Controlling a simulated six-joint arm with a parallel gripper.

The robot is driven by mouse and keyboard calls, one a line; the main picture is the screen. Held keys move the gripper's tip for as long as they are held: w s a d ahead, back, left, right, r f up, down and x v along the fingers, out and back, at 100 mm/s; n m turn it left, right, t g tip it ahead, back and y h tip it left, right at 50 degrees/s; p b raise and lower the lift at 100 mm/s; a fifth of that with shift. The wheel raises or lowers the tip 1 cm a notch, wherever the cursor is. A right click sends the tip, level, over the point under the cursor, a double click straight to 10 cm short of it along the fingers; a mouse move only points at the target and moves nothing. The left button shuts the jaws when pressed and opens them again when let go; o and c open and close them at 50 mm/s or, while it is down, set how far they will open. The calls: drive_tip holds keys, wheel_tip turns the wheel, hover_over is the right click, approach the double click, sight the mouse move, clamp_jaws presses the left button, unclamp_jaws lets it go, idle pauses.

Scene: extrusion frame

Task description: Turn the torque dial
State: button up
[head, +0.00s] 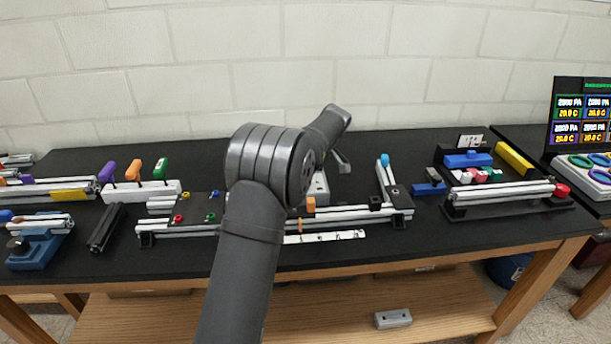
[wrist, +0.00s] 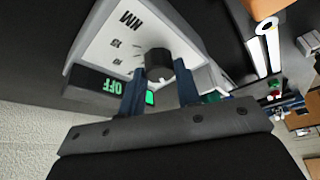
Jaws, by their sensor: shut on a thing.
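The torque dial (wrist: 158,62) is a dark round knob on the white face of a box marked NM (wrist: 105,45) in the wrist view. My gripper (wrist: 159,76) has its two blue fingers on either side of the knob and is shut on it. A dark display (wrist: 95,82) on the box reads OFF in green. A green patch shows between the fingers. In the head view, my arm hides most of the box (head: 321,186), and the dial cannot be made out there.
An extrusion frame (head: 330,216) lies in front of the box, with a post tipped blue (head: 385,160) to the right. Purple, orange and green handles (head: 134,170) stand at left. A fixture with a red knob (head: 505,192) is at right. Black bench top is free along the front.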

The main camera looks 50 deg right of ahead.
drive_tip(key=shift+d+n+y, duration=0.1)
drive_tip(key=shift+n+y, duration=0.2)
drive_tip(key=shift+n, duration=0.6)
drive_tip(key=o, duration=1)
drive_tip(key=v, duration=1.7)
drive_tip(key=shift+w+d+r, duration=0.15)
drive_tip(key=shift+r, duration=0.1)
